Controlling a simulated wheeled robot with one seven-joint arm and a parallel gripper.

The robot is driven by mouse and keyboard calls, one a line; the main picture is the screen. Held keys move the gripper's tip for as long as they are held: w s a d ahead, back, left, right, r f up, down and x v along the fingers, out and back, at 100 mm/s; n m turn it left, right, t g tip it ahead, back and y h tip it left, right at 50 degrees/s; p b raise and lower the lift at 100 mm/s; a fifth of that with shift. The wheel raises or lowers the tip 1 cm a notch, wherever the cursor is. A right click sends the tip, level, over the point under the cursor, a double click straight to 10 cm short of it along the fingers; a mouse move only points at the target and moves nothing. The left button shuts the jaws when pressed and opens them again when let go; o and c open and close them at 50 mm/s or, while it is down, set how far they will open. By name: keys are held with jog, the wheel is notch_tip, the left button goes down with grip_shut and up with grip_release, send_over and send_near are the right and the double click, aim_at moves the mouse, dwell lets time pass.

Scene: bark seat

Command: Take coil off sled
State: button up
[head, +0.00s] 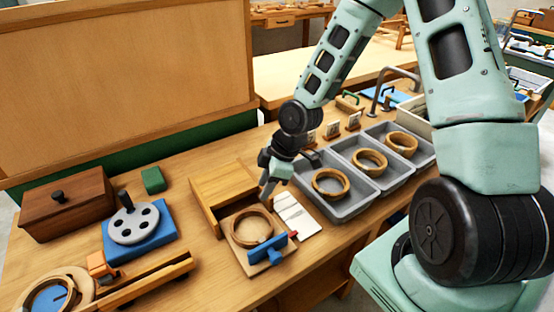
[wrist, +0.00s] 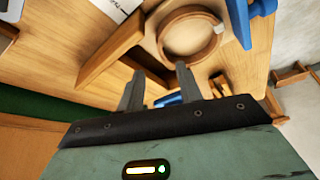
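The coil, a round wooden-coloured ring (head: 252,244), lies flat on the sled, a square light-wood board (head: 243,258) at the front of the bench. A blue piece with a red-tipped handle (head: 272,252) is at the sled's front right corner. In the wrist view the coil (wrist: 163,45) is just beyond the fingertips, with a small pale tab on its right side. My gripper (head: 268,184) is above and behind the coil, apart from it. In the wrist view the two fingers (wrist: 160,70) stand apart with nothing between them.
A wooden box-like housing (head: 224,186) stands directly behind the sled. Grey trays (head: 350,207), each with a similar ring, line the right. White cards (head: 297,214) lie between. A brown box (head: 65,205) and a blue fixture with a grey disc (head: 135,226) are at left.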

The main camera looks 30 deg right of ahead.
jog(key=p+v, duration=0.1)
jog(key=v, duration=0.7)
jog(key=shift+r+p, duration=0.15)
jog(key=shift+p, duration=0.25)
jog(key=shift+d, duration=0.1)
jog(key=s+a+r+m+h, duration=0.1)
jog(key=s+a+r, duration=0.2)
jog(key=s+a, duration=0.2)
jog(key=s+a+r+m+g+h, duration=0.1)
jog(key=s+a+r, duration=0.3)
jog(key=s, duration=0.4)
jog(key=s+a+r+m+g+h, duration=0.1)
jog(key=s+a+r+m, duration=0.2)
jog(key=s+a, duration=0.3)
jog(key=shift+s+a+r, duration=0.3)
jog(key=shift+s+r, duration=0.2)
jog(key=shift+s, duration=0.25)
jog(key=shift+w, duration=0.1)
